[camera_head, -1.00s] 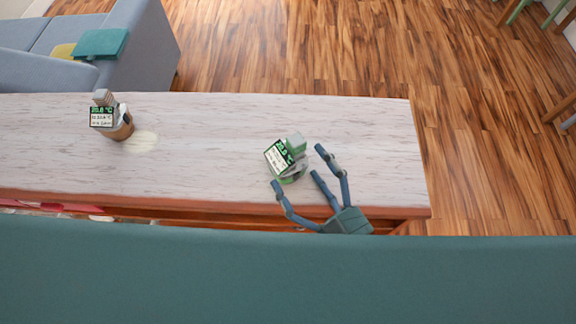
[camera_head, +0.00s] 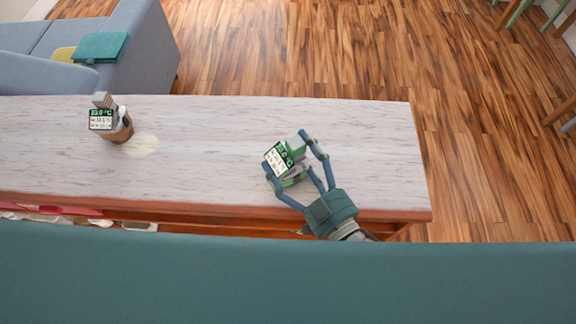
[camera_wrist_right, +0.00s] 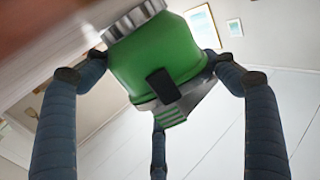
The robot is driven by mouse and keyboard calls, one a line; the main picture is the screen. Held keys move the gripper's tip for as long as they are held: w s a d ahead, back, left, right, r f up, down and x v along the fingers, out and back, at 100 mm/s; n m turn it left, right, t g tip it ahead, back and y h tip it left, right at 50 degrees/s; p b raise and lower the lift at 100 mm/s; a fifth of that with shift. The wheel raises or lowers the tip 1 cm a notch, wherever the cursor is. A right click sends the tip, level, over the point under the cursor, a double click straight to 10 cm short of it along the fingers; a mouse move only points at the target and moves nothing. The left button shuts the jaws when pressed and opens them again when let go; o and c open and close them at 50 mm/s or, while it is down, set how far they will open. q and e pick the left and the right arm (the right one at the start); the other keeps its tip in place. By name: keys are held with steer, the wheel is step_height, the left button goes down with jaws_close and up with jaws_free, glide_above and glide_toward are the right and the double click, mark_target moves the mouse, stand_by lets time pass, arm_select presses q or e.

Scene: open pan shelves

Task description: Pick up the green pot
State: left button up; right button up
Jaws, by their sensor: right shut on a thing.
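The green pot (camera_head: 296,180) stands on the pale table (camera_head: 220,150) near its right end, with a grey block-like top and a small display panel over it. It fills the middle of the right wrist view (camera_wrist_right: 150,60), with a metallic ribbed end and a dark patch on its side. My right gripper (camera_head: 287,155) is shut on the green pot, its fingers around the body from the front. Whether the pot's base touches the table is hard to tell. My left gripper is not in view.
A brown pot (camera_head: 123,130) with a similar display panel stands on the left of the table, beside a pale round patch. A blue-grey sofa (camera_head: 150,50) is at the back left. The table between the two pots is clear. Wooden floor (camera_head: 350,60) lies beyond.

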steer(key=shift+r, duration=0.15)
step_height(320, 180, up, 20)
steer(key=p, duration=0.3)
